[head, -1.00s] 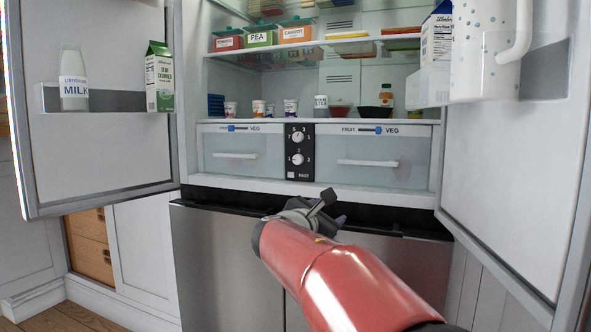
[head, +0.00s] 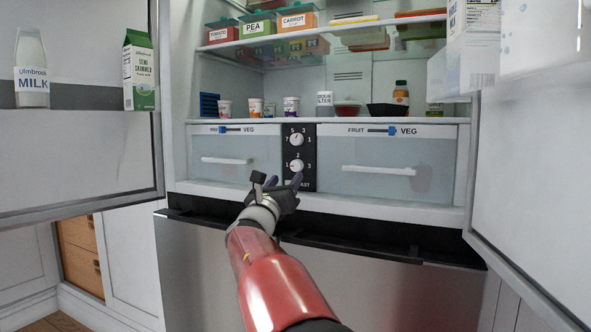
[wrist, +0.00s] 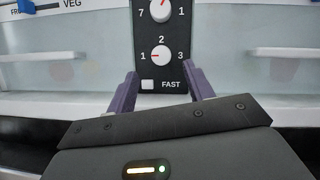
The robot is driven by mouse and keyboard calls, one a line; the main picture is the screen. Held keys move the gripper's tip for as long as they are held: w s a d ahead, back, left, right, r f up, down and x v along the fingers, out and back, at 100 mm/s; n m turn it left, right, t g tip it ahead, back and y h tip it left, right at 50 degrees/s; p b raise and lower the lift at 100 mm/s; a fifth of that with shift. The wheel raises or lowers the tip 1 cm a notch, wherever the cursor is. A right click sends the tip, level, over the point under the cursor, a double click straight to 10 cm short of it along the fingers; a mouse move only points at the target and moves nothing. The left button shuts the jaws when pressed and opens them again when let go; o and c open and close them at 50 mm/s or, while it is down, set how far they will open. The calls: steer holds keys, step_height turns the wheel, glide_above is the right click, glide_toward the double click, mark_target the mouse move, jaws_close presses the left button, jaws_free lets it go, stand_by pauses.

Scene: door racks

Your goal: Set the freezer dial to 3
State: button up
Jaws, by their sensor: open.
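A black control panel (head: 308,172) stands between the two fridge drawers and carries two white dials. The lower dial (head: 296,166) has marks 1, 2 and 3; in the wrist view this dial (wrist: 161,56) has its red pointer towards the left, at 1. The upper dial (head: 296,139) has marks 7, 5, 3 and 1; in the wrist view (wrist: 162,9) its pointer leans up and right. No freezer label is legible. My gripper (head: 278,182) is open and empty, in front of and just below the lower dial, its fingers either side of the panel's lower part in the wrist view.
A left drawer (head: 235,172) and a right drawer (head: 385,180) with handles flank the panel. The left door (head: 70,155) and right door (head: 530,170) stand open. A white FAST button (wrist: 147,85) sits below the lower dial. A dark ledge (head: 350,250) runs below.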

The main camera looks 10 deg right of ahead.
mark_target(295, 166)
steer(key=p+x, duration=0.1)
steer(key=x, duration=0.5)
steer(key=shift+d, duration=0.1)
steer(key=shift+c, duration=0.2)
steer(key=c, duration=0.9)
